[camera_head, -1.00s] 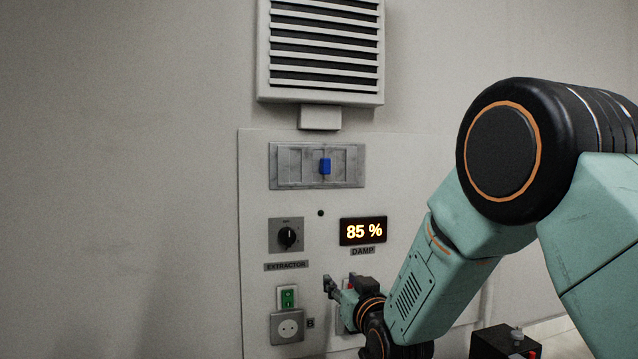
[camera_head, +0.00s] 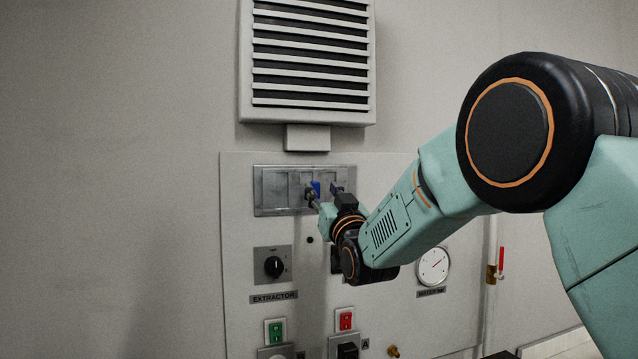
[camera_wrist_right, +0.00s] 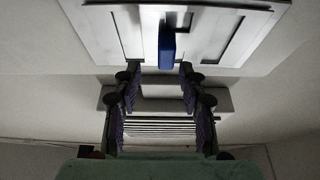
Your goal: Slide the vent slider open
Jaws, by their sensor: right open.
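The vent slider is a grey metal panel (camera_head: 272,188) with a small blue knob (camera_head: 316,187), fixed to the wall plate under a louvred vent. My right gripper (camera_head: 323,192) is open in front of the panel, its fingertips on either side of the knob in the head view. In the right wrist view the blue knob (camera_wrist_right: 167,46) lies just beyond the open fingertips (camera_wrist_right: 159,72), roughly midway between them. I cannot tell whether a finger touches it. My gripper and forearm hide part of the panel's right side. My left gripper is not in view.
The louvred vent (camera_head: 308,60) is above the panel. Below it are a black extractor knob (camera_head: 273,266), a green switch (camera_head: 276,331), a red switch (camera_head: 345,319) and sockets. A round gauge (camera_head: 433,266) and a pipe with a red handle (camera_head: 501,260) are to the right.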

